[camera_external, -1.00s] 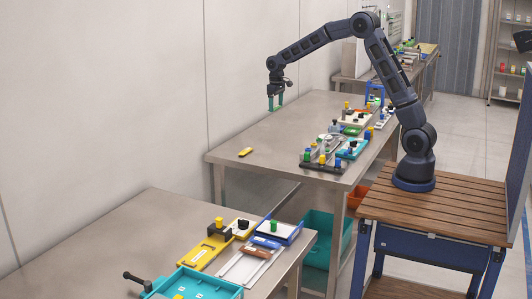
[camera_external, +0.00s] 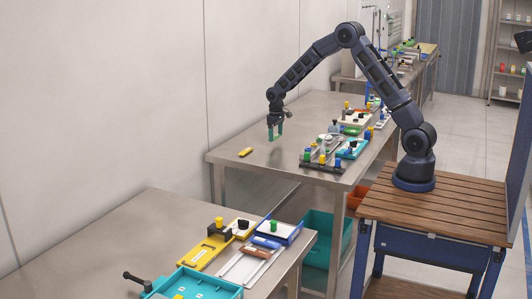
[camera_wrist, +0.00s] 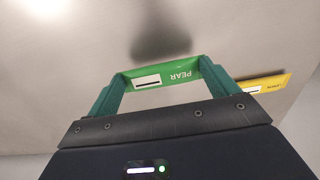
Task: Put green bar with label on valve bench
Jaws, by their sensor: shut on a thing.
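A green bar (camera_wrist: 162,77) with a white label and the word PEAR spans the gap between my fingertips in the wrist view. My gripper (camera_wrist: 160,82) is shut on it, with a green finger at each end. In the external view my gripper (camera_external: 275,134) is over the back part of the middle steel bench (camera_external: 225,150), near the wall. The bar is too small there to tell from the green fingers. A dark shadow lies on the steel beyond the bar in the wrist view. I cannot tell which bench is the valve bench.
A yellow bar (camera_external: 245,152) lies on the bench left of my gripper; it also shows in the wrist view (camera_wrist: 265,86). A dark rack with coloured pegs (camera_external: 321,160) and several fixtures fill the bench's right side. A nearer bench (camera_external: 130,225) holds trays.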

